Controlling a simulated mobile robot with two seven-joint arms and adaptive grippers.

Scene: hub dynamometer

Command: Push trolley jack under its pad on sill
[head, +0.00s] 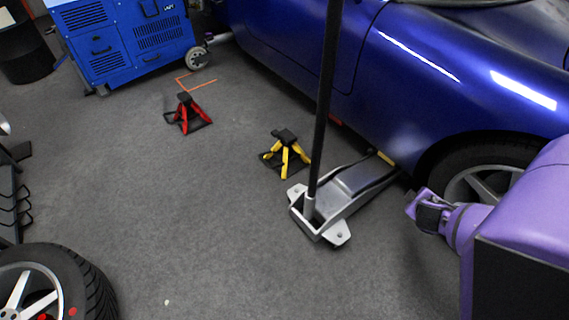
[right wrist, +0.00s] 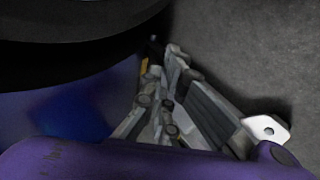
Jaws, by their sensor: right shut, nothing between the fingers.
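The grey trolley jack (head: 352,183) stands on the floor beside the blue car (head: 400,75), its black handle (head: 325,90) upright. Its front end reaches the car's lower edge, close to a small yellow pad (head: 385,158) on the sill. A red pad (head: 335,119) sits farther along the sill. My right gripper (head: 411,207) is shut and empty, right of the jack near the front wheel, apart from the jack in the head view. The right wrist view shows the jack's arms and frame (right wrist: 205,105) and the yellow pad (right wrist: 144,67). The jack's saddle is hard to make out. My left gripper is out of view.
A yellow jack stand (head: 286,155) is just left of the jack, and a red one (head: 187,114) is farther left. A blue wheeled cabinet (head: 130,40) is at the back left. A loose wheel (head: 95,285) lies at the front left. The middle floor is clear.

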